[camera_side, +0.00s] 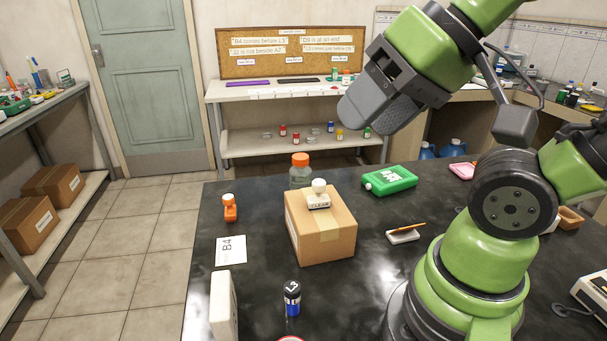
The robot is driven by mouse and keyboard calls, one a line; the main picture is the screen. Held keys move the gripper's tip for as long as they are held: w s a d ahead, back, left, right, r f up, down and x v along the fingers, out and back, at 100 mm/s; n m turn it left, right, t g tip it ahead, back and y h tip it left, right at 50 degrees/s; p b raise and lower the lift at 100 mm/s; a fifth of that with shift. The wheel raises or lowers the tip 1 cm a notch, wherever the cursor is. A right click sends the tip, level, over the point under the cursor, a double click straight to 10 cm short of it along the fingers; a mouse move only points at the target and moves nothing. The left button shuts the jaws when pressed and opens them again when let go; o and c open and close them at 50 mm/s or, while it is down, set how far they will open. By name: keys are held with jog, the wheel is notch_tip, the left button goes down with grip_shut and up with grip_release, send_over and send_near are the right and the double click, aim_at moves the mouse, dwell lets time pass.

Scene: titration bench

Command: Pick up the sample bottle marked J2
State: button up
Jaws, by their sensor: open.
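My gripper (352,112) is open and empty, raised above the far side of the black bench and pointing down-left. A dark bottle (292,298) with a white label stands upright at the near edge of the bench. Its mark looks like L3, but I cannot be sure. I cannot make out a bottle marked J2. A card marked B4 (230,250) lies at the left. The pinboard (290,52) carries clues, including that J2 is not beside A7.
A cardboard box (320,235) with a white-topped item on it stands mid-bench, partly hiding an orange-capped bottle (300,172). A green case (390,180) and a pad with a pencil (403,235) lie to the right. A white upright block (223,305) stands at front left.

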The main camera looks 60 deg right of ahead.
jog(key=shift+o, duration=0.2)
dwell(0.3)
jog(key=o, duration=0.7)
jog(key=shift+c, duration=0.2)
jog(key=m+g+h, duration=0.3)
jog(key=m+h, duration=0.1)
jog(key=h, duration=0.1)
send_over(301, 157)
jog(key=s+a, duration=0.4)
jog(key=a, duration=0.3)
notch_tip(301, 157, down, 10)
jog(key=shift+m+g, duration=0.6)
jog(key=d+x, duration=0.1)
jog(key=x, duration=0.6)
jog(key=d+x, duration=0.1)
jog(key=x, duration=0.3)
jog(key=shift+d+r, duration=0.1)
jog(key=shift+d, duration=0.3)
jog(key=shift+x, duration=3.15)
